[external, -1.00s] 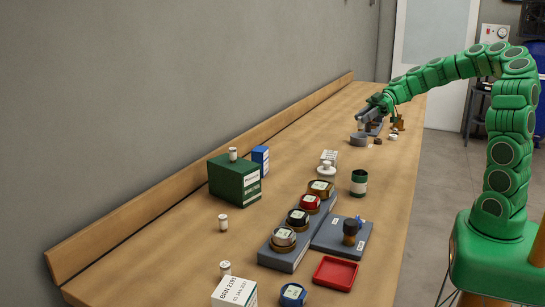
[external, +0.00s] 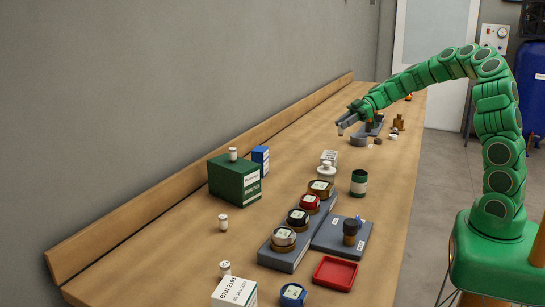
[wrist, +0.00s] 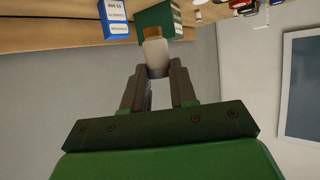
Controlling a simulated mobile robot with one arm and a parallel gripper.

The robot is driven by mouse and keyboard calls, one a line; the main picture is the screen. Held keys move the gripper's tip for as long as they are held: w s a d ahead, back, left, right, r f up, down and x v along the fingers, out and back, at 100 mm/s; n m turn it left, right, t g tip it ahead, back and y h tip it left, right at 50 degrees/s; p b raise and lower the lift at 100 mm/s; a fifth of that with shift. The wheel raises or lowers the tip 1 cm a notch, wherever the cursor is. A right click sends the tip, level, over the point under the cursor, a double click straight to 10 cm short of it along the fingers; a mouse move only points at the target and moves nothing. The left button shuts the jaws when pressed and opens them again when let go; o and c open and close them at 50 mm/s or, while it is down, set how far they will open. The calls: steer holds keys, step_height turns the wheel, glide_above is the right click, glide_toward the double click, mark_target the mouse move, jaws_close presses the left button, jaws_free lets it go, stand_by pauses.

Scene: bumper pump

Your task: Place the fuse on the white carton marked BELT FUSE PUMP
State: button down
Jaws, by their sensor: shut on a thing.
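My gripper (external: 345,123) is shut on a small pale cylinder with a brownish end (wrist: 156,50), which looks like the fuse; it also shows at the fingertips in the external view (external: 340,130). It is held above the far part of the bench. A white carton (external: 235,293) at the front reads BRN 2193 03 JAN 2027, with a small white cylinder (external: 225,267) on top. I cannot read BELT FUSE PUMP on either.
A green carton (external: 222,183) with a white cylinder on top and a blue carton (external: 261,158) stand near the wall. A grey rack (external: 290,258), grey plate (external: 328,240), red tray (external: 335,273) and dark green can (external: 358,183) occupy the right side. Left middle bench is mostly clear.

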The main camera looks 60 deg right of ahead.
steer(key=shift+w+d+f, duration=0.25)
steer(key=shift+w+f, duration=0.45)
steer(key=shift+f, duration=0.25)
steer(key=shift+w+d+f, duration=0.25)
steer(key=shift+w+f, duration=0.5)
steer(key=shift+f, duration=0.15)
steer(key=shift+w+d+f, duration=0.25)
steer(key=shift+w+f, duration=0.45)
steer(key=shift+f, duration=1.8)
steer(key=shift+f, duration=0.1)
steer(key=c, duration=0.9)
jaws_free()
